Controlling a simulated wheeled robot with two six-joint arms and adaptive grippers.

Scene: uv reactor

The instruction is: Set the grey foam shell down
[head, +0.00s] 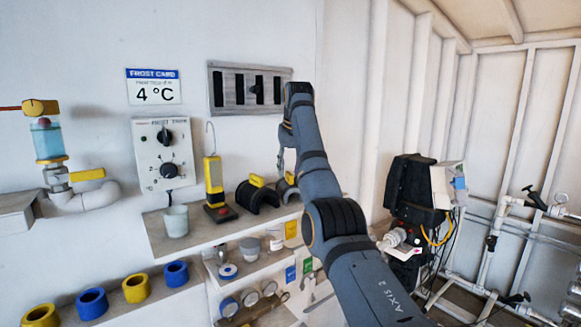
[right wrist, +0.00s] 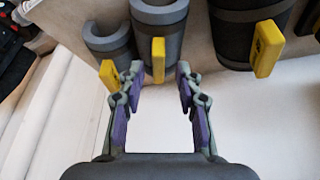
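A grey foam shell (right wrist: 160,25) with a yellow tab (right wrist: 158,60) lies on the shelf, in the middle of the right wrist view. My right gripper (right wrist: 158,78) is open, with its fingertips on either side of the line of that tab and a visible gap to each side. In the head view my right gripper (head: 283,160) hangs above the shelf, partly hidden by my arm. A smaller grey shell (right wrist: 108,42) lies to the left and a larger dark shell (right wrist: 245,28) to the right in the wrist view. My left gripper is out of view.
The upper shelf (head: 190,236) also holds a white cup (head: 176,221) and a yellow lamp (head: 214,183). A control box (head: 160,153) and a slotted grey panel (head: 245,89) are on the wall.

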